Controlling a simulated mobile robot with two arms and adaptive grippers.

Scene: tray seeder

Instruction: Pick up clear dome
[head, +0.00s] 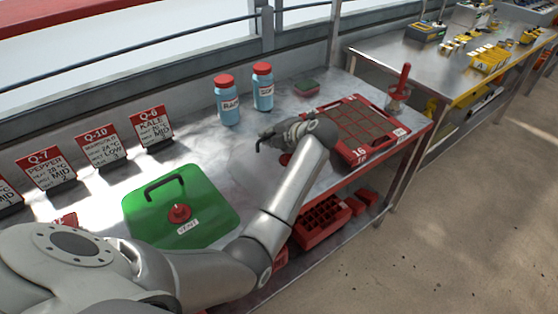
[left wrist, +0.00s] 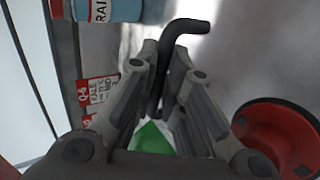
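The clear dome (head: 241,158) is see-through and shows only as a faint outline on the metal bench. It has a black bar handle (left wrist: 186,31) and a red round knob, which shows large in the left wrist view (left wrist: 275,135). My left gripper (head: 274,138) is over the dome. In the left wrist view its fingers (left wrist: 168,85) are close together with the handle between them, and they look shut on it. The dome's rim is hard to make out, so I cannot tell whether it touches the bench. My right gripper is not in view.
A green dome (head: 150,205) with its own black handle and red knob stands to the left. Two blue bottles (head: 228,103) (head: 263,90) stand behind. A red seed tray (head: 358,128) lies to the right. Label cards (head: 151,127) line the back. Red crates (head: 322,222) sit below.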

